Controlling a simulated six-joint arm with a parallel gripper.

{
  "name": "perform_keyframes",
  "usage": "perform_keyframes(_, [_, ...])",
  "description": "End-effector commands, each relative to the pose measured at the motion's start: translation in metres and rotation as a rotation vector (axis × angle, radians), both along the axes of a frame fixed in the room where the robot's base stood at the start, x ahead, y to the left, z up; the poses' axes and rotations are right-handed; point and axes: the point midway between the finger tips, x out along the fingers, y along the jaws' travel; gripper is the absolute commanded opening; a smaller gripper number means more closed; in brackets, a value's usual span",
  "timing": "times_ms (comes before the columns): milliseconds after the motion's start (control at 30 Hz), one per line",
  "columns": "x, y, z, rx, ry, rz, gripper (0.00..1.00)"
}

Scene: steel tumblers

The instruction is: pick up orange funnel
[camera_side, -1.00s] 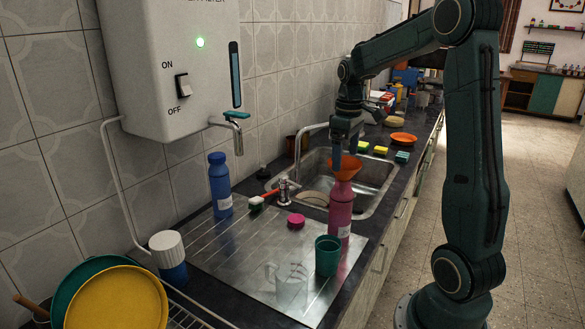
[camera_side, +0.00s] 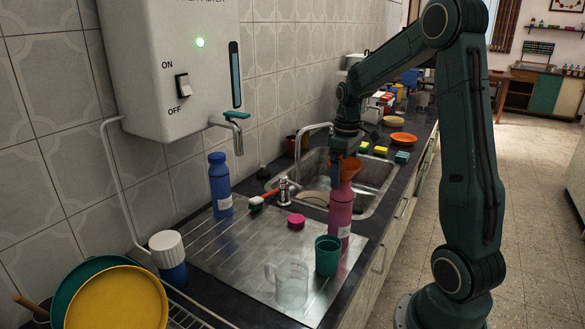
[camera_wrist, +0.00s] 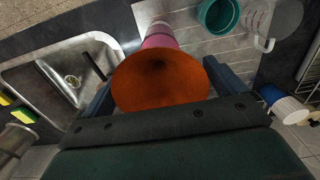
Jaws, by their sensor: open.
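The orange funnel (camera_side: 350,168) sits in the mouth of the pink bottle (camera_side: 341,208), which stands upright on the steel drainboard beside the sink. In the wrist view the funnel (camera_wrist: 160,80) fills the middle, with part of the pink bottle (camera_wrist: 160,36) showing beyond it. My gripper (camera_side: 344,165) is at the funnel and hides part of it in the side view. In the wrist view its two open fingers (camera_wrist: 160,88) stand on either side of the funnel. I cannot tell whether they touch it.
A teal cup (camera_side: 327,256) and a clear measuring jug (camera_side: 288,283) stand near the bottle. A pink lid (camera_side: 296,221), a brush (camera_side: 268,197) and a blue bottle (camera_side: 220,186) are to the left. The sink (camera_side: 372,172) lies behind.

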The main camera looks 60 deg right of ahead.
Motion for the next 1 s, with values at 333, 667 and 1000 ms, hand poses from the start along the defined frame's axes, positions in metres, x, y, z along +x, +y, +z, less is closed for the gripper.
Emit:
perform_keyframes(333, [0.0,0.0,0.0,0.0,0.0,0.0,0.49])
perform_keyframes(667, [0.0,0.0,0.001,0.0,0.0,0.0,0.49])
perform_keyframes(1000, [0.001,-0.001,0.022,-0.002,-0.003,0.0,0.49])
